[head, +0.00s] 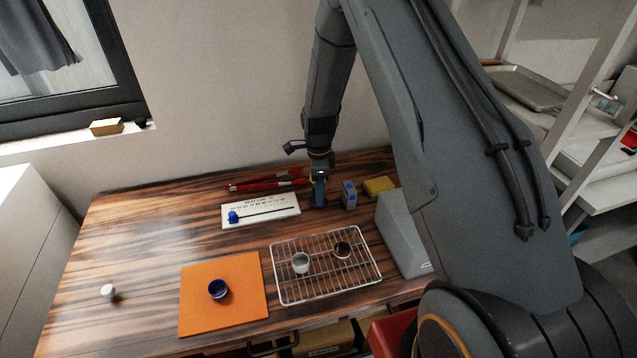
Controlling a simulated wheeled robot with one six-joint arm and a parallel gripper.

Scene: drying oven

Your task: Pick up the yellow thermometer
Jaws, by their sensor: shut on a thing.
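My gripper (319,198) is at the back of the wooden table, pointing down, just right of the white printed card. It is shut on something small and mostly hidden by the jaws. A thin yellow bit (313,178) shows at the left side of the gripper and seems to be the yellow thermometer. Its full shape and tilt cannot be made out. I cannot tell whether it touches the table.
A white card (262,203) with a blue knob lies left of my gripper, red sticks (268,184) behind it. A blue-grey block (349,195) and yellow block (379,185) stand close right. A wire rack (325,285) with two small cups and an orange mat (195,300) lie in front.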

